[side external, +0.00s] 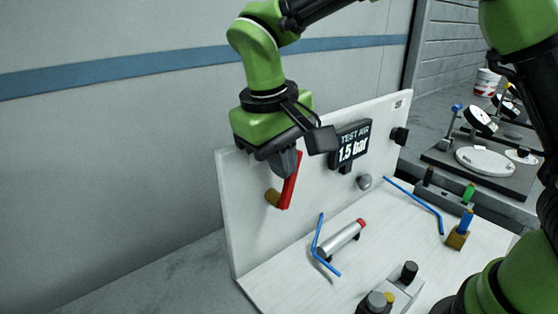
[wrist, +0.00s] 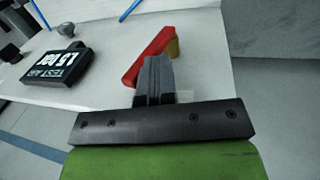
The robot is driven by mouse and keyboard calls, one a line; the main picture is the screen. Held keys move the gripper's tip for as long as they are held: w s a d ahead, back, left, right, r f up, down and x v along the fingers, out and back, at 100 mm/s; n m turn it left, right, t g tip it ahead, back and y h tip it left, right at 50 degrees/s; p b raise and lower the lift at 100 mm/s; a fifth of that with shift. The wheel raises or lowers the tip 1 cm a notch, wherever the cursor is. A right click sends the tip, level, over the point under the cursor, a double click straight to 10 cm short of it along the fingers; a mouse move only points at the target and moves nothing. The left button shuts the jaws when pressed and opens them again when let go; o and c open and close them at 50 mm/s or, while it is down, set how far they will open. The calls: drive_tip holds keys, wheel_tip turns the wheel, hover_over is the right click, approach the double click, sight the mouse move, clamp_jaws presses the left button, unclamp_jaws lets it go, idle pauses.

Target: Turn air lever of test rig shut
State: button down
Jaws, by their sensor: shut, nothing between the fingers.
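The red air lever (side external: 291,184) is on the white upright panel of the test rig (side external: 243,215), beside a brass fitting (side external: 273,198). In the side view it stands nearly upright, leaning a little, with its upper part next to my gripper (side external: 287,168). The lever also shows in the wrist view (wrist: 150,54), with the brass fitting (wrist: 173,46) at its far end. A black display (side external: 350,145) reads "TEST AIR 1.5 bar".
A silver cylinder with a red end (side external: 340,241) and blue tubes (side external: 318,240) are on the rig's white base. A grey knob (side external: 364,182) sticks out below the display. Blocks with coloured pegs (side external: 457,237) stand at the right. A grey wall is behind the panel.

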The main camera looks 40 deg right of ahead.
drive_tip(key=shift+d, duration=0.2)
drive_tip(key=shift+d+y, duration=0.7)
drive_tip(key=shift+y, duration=0.4)
drive_tip(key=shift+d+f+y, duration=0.3)
drive_tip(key=shift+d+y, duration=0.25)
drive_tip(key=shift+d, duration=0.1)
drive_tip(key=shift+d+f+y, duration=0.25)
drive_tip(key=shift+d+y, duration=0.25)
drive_tip(key=shift+d, duration=0.1)
drive_tip(key=shift+d+f+y, duration=0.3)
drive_tip(key=shift+d+y, duration=0.25)
drive_tip(key=shift+d, duration=0.1)
drive_tip(key=shift+a, duration=0.1)
